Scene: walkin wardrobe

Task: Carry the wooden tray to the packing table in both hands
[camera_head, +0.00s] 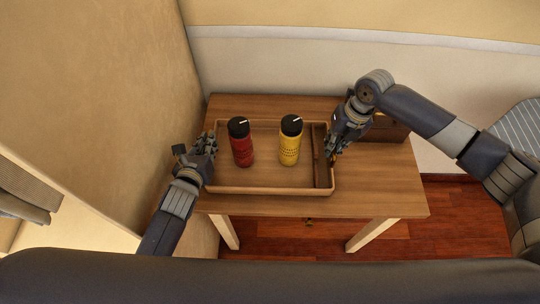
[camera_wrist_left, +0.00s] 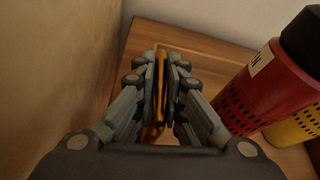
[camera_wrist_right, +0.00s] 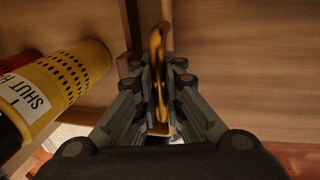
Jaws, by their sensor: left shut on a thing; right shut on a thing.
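The wooden tray (camera_head: 262,188) is on or just above the wooden table (camera_head: 385,185); I cannot tell whether it touches. A red bottle (camera_head: 241,150) with a black cap and a yellow bottle (camera_head: 290,148) with a black cap stand upright in it. My left gripper (camera_head: 208,148) is shut on the tray's left handle, a brass-coloured bar (camera_wrist_left: 159,85) in the left wrist view. My right gripper (camera_head: 332,148) is shut on the right handle (camera_wrist_right: 157,60), seen in the right wrist view. The fingers hide part of both handles.
A brown wooden box (camera_head: 388,128) stands at the table's back right, behind my right gripper. A tan wall (camera_head: 130,90) rises close to my left arm. The table's right front part is clear. A grey striped thing (camera_head: 520,125) is at the far right.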

